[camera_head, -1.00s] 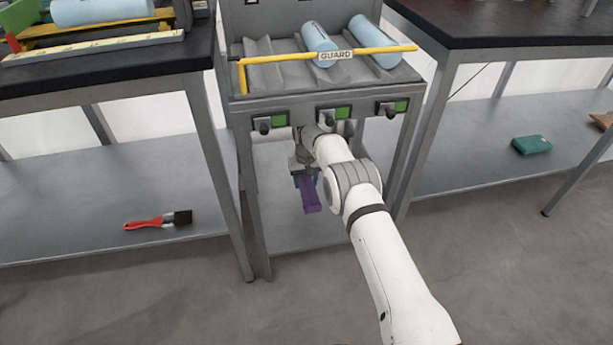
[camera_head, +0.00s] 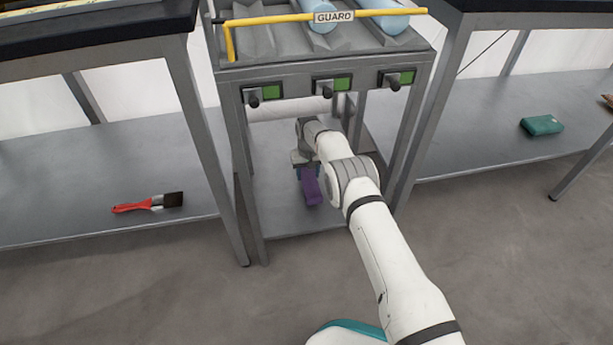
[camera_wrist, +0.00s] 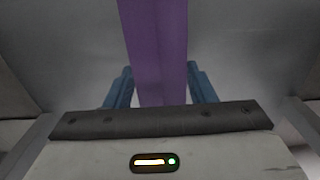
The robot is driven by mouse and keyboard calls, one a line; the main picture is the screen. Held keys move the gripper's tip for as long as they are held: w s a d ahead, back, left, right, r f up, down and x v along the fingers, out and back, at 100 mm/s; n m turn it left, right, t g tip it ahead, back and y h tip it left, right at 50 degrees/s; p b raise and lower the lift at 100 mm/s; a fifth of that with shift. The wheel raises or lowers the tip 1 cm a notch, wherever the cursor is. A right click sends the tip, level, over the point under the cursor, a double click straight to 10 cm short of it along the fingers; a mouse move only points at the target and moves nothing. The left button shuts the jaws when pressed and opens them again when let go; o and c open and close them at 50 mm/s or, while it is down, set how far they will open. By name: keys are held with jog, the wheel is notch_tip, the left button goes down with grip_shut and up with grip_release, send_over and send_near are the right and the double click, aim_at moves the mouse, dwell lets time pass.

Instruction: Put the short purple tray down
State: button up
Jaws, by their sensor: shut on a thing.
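The short purple tray (camera_head: 311,187) is in my gripper (camera_head: 307,172), under the grey machine stand and over its lower shelf. In the wrist view the purple tray (camera_wrist: 155,50) runs away from me between the two blue fingers of my gripper (camera_wrist: 160,88), which are shut on its sides. The grey lower shelf (camera_head: 280,215) lies beneath the tray. I cannot tell whether the tray touches the shelf.
The stand's legs (camera_head: 243,190) rise on both sides of my arm. Above are levers with green panels (camera_head: 330,85) and a yellow guard bar (camera_head: 375,14). A red brush (camera_head: 148,203) and a teal cloth or pouch (camera_head: 541,125) lie on the side shelves.

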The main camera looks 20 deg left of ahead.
aim_at(308, 178)
jog(key=shift+f, duration=0.15)
jog(key=o, duration=1.1)
notch_tip(308, 178, up, 8)
jog(key=p, duration=0.3)
jog(key=shift+f+p, duration=0.15)
jog(key=shift+p, duration=0.15)
